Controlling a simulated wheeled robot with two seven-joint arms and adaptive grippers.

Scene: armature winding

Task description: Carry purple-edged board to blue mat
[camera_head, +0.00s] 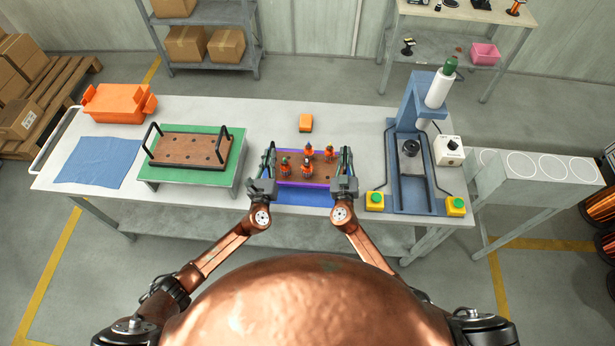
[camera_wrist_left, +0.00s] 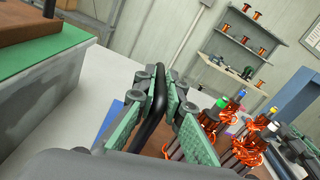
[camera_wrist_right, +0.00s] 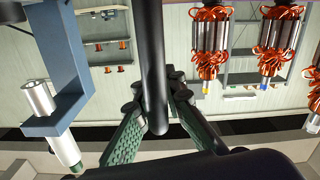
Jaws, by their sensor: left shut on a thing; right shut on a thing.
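The purple-edged board (camera_head: 321,171) is brown, with several copper-wound armatures (camera_head: 307,168) standing upright on it. The blue mat (camera_head: 304,197) shows as a strip at the board's near side; whether the board touches it I cannot tell. My left gripper (camera_head: 268,163) is shut on the board's left black handle (camera_wrist_left: 159,92), seen between the green pads in the left wrist view. My right gripper (camera_head: 346,163) is shut on the right black handle (camera_wrist_right: 152,65), which runs between the pads in the right wrist view. The arms hide parts of the board's ends.
To the left, a second brown board with black handles sits on a green-topped stand (camera_head: 193,176). A blue cloth (camera_head: 97,161) and an orange bin (camera_head: 118,103) lie further left. A blue press (camera_head: 411,165) with green buttons stands right. A small orange block (camera_head: 305,123) lies behind the board.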

